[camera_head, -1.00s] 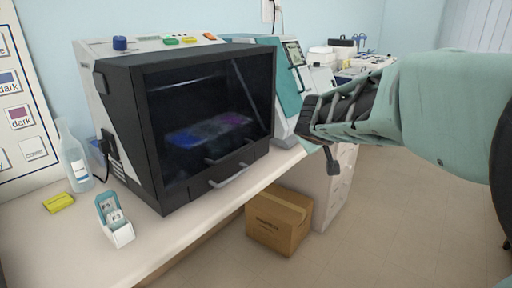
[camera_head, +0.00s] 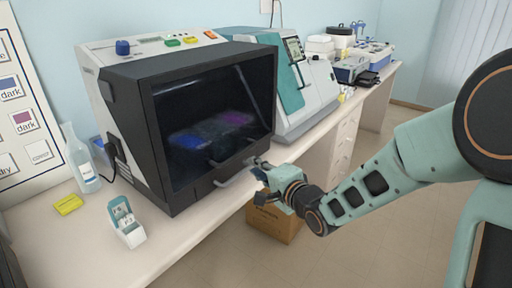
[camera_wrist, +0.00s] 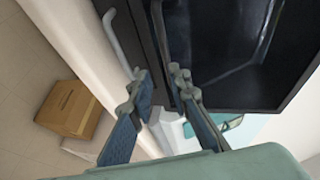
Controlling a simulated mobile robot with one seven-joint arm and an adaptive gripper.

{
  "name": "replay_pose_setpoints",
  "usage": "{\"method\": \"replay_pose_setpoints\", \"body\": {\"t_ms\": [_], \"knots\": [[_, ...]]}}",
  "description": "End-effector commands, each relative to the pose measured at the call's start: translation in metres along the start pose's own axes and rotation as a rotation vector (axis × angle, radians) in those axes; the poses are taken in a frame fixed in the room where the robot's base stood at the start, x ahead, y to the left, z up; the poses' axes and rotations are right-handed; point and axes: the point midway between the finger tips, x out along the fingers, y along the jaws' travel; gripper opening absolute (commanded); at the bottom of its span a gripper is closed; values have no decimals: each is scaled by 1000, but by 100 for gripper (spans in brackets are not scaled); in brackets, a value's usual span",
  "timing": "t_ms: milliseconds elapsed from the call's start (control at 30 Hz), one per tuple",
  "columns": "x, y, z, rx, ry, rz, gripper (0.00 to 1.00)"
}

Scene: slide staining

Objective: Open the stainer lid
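The stainer (camera_head: 112,75) is a white box with a black front, standing on the bench. Its dark glazed lid (camera_head: 190,105) is down over the front, with blue and purple patches showing dimly through it. A thin lid handle lies along the lid's lower edge, with a second grey bar handle (camera_head: 232,179) below it. My gripper (camera_head: 258,165) is just off the stainer's lower right front corner. In the wrist view, my gripper (camera_wrist: 160,84) is open with nothing seen between its fingertips. The lower bar handle (camera_wrist: 115,42) and the dark lid (camera_wrist: 225,50) lie ahead; contact cannot be told.
A teal-and-white instrument (camera_head: 312,90) is right of the stainer. A cardboard box (camera_head: 272,223) sits on the floor below. Open floor lies right.

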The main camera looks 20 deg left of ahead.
Motion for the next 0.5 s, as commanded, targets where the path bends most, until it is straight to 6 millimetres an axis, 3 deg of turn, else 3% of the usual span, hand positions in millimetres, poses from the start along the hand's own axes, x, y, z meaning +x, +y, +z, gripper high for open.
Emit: {"method": "replay_pose_setpoints", "body": {"t_ms": [167,500], "knots": [[6,-8,1,68,6,-38,17],[66,-10,2,65,4,-38,17]]}}
